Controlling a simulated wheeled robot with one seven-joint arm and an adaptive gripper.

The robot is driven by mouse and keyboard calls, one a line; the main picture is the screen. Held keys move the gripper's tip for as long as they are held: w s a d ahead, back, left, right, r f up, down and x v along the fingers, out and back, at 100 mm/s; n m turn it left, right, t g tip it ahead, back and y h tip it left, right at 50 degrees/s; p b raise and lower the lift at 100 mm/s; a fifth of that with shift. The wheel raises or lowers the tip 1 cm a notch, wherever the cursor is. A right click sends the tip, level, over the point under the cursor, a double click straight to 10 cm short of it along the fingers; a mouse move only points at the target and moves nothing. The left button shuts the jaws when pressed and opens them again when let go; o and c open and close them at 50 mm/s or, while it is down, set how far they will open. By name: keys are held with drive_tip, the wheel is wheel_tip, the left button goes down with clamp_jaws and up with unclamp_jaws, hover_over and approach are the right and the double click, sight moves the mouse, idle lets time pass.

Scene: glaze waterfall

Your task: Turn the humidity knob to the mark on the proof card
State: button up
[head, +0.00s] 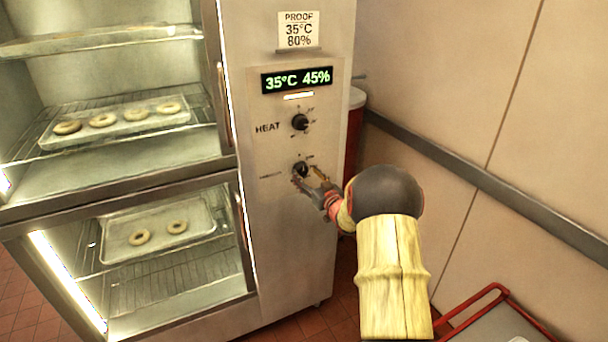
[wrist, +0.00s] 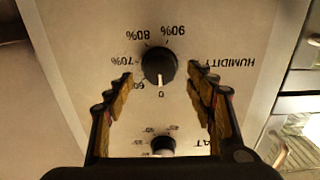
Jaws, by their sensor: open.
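The proof card (head: 298,31) on the cabinet reads 35°C and 80%. The green display (head: 297,79) below it reads 35°C 45%. The black humidity knob (head: 300,168) sits low on the panel, partly behind my gripper (head: 314,183). In the wrist view, which is upside down, the humidity knob (wrist: 159,66) has its white pointer at the 0 mark. Marks for 60%, 70%, 80% and 90% stand around it. My gripper (wrist: 160,74) is open, with one finger on each side of the knob. Gaps show between both fingertips and the knob.
The heat knob (head: 300,122) is above the humidity knob; it shows low in the wrist view (wrist: 162,145). Glass-fronted chambers with trays of dough rings (head: 135,118) are at the left. A wall rail (head: 480,180) and a red-framed cart (head: 475,315) are at the right.

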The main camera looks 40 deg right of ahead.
sight(301, 170)
drive_tip(key=shift+x, duration=1.35)
drive_tip(key=shift+c, duration=1)
drive_tip(key=c, duration=0.9)
drive_tip(key=shift+c, duration=0.2)
